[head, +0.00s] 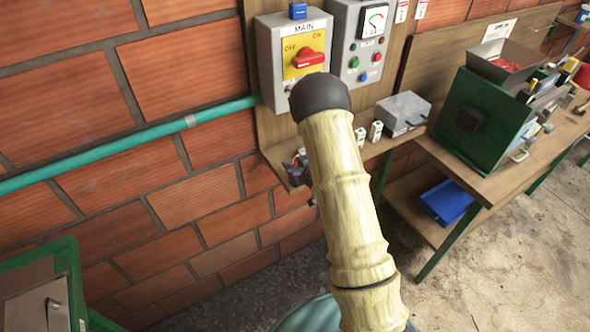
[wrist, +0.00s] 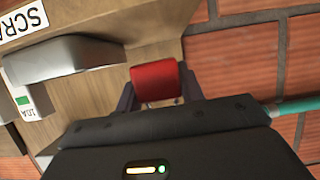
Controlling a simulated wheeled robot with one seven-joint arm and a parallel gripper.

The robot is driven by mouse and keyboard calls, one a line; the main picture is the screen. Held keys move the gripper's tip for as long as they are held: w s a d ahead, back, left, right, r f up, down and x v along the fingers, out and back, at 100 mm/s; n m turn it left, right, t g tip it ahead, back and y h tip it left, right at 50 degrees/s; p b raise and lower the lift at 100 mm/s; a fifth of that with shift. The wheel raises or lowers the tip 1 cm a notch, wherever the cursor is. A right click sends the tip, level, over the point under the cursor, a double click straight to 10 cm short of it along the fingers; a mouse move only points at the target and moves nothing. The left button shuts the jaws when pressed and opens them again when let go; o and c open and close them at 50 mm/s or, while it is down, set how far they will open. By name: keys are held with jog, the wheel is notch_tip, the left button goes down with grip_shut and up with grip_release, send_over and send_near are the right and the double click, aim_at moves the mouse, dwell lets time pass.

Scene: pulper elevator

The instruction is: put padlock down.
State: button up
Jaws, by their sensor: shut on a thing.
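A red padlock (wrist: 154,80) sits between the two dark fingers of my gripper (wrist: 157,93) in the wrist view. My gripper is shut on it. The wooden board and shelf (wrist: 110,30) show behind and beside the padlock. I cannot tell whether the padlock touches the wood. In the head view my gripper (head: 298,172) is a small dark shape at the left end of the narrow wooden shelf, partly hidden by my pale arm. The padlock is not clearly visible there.
A grey MAIN switch box (head: 268,60) with a red handle and a meter panel (head: 350,85) hang above. A grey metal box (head: 403,112) and small cartons (head: 375,131) stand further right on the shelf. A teal pipe (head: 130,145) runs along the brick wall.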

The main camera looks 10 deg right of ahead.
jog(key=shift+f+p, duration=0.35)
jog(key=shift+f, duration=1.25)
jog(key=shift+f, duration=0.2)
jog(key=o, duration=1)
jog(key=shift+o, duration=0.2)
jog(key=shift+r, duration=0.2)
jog(key=shift+s+d, duration=0.1)
jog(key=shift+s, duration=0.15)
jog(key=b+v, duration=0.3)
jog(key=v, duration=0.8)
jog(key=shift+s+r+b, duration=0.2)
jog(key=shift+r+b, duration=0.05)
jog(key=shift+b, duration=0.05)
